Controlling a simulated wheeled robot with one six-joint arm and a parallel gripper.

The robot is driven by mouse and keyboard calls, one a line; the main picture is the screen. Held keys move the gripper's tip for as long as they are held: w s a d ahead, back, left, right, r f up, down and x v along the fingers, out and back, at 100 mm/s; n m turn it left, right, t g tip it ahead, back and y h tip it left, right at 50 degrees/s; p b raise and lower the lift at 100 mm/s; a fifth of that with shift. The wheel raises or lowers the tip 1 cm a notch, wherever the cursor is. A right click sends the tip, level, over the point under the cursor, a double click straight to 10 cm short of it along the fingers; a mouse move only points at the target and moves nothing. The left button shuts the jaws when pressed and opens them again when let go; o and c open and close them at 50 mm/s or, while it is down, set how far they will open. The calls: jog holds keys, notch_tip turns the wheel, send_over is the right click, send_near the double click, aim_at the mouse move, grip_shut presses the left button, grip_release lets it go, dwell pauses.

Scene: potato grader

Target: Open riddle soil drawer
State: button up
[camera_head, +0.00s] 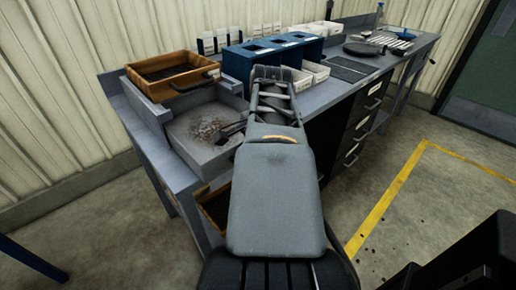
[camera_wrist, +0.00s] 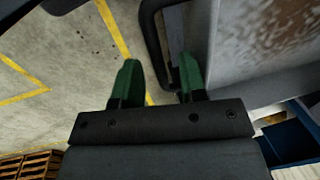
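The grey metal soil drawer (camera_head: 188,136), with loose brown soil inside, sits on the left part of the bench below the wooden riddle (camera_head: 148,86). In the wrist view, the drawer's grey, soil-marked surface (camera_wrist: 235,70) fills the upper right. Its black handle (camera_wrist: 153,40) curves down between the two green fingers of my gripper (camera_wrist: 159,62). The fingers are apart, with visible gaps beside the handle. I cannot tell how deep the handle reaches between them. In the head view my arm hides most of the gripper and the drawer's right side.
A blue divided box (camera_head: 238,68) and white trays (camera_head: 316,72) stand behind my arm. A wooden box (camera_head: 214,208) is below the bench top. Black drawers (camera_head: 357,130) are to the right. Open floor with a yellow line (camera_head: 388,200) lies at right.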

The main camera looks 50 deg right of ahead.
notch_tip(320, 180, up, 14)
jog(key=s+p, duration=0.2)
jog(key=p, duration=0.1)
jog(key=shift+s+a+f, duration=0.2)
jog(key=shift+s, duration=0.05)
dwell(0.4)
